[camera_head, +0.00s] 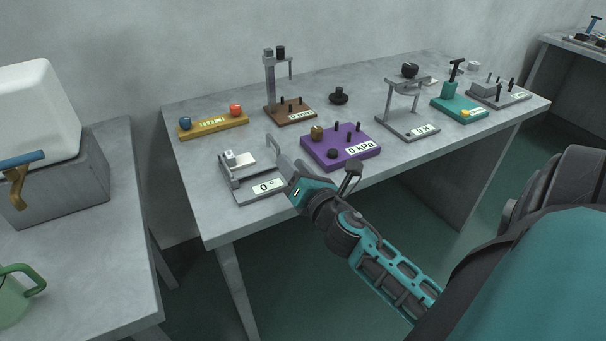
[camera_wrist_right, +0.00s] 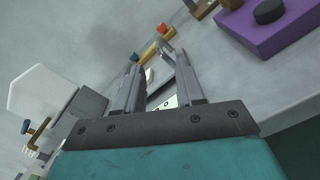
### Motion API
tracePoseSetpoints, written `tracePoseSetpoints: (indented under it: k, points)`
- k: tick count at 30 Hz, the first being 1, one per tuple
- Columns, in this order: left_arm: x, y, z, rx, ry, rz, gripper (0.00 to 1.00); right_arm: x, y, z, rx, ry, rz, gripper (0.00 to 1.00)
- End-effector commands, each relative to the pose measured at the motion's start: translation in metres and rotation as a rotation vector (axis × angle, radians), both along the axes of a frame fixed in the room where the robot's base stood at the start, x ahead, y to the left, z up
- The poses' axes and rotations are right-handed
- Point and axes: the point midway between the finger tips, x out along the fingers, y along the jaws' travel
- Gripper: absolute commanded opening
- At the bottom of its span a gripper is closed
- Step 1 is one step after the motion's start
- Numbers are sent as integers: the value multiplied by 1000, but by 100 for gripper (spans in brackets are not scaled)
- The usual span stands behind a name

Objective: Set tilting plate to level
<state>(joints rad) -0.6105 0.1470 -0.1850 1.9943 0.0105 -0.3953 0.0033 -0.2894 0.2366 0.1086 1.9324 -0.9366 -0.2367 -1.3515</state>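The tilting plate (camera_head: 241,165) is a small light-grey plate on a grey stand at the table's front left. Its front label (camera_head: 267,186) reads 0 °. The plate looks about flat; a slight tilt cannot be ruled out. My right gripper (camera_head: 276,152) is just right of the stand, above the table. In the right wrist view its two fingers (camera_wrist_right: 158,68) are apart with nothing held between them. Part of the white device shows beyond and between the fingers there, partly hidden. Contact with the device cannot be told. My left gripper is in neither view.
The purple kPa base (camera_head: 340,147) stands right of my right gripper. A yellow base (camera_head: 212,126) with a blue and a red knob lies behind the tilting plate. A brown base (camera_head: 290,112) with a grey column stands farther back. Bare tabletop (camera_head: 205,205) lies left of the stand.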

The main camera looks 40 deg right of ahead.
Motion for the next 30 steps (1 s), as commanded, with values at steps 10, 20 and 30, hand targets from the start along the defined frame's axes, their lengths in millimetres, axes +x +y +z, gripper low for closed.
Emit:
tracePoseSetpoints:
  k: [10, 20, 30]
  points:
    - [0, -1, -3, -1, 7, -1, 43, -38, 9, -1, 0, 1, -1, 38]
    - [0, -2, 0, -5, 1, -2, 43, -40, 9, 0, 0, 0, 0, 38]
    - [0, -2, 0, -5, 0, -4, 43, -41, 9, 0, 16, -1, -6, 38]
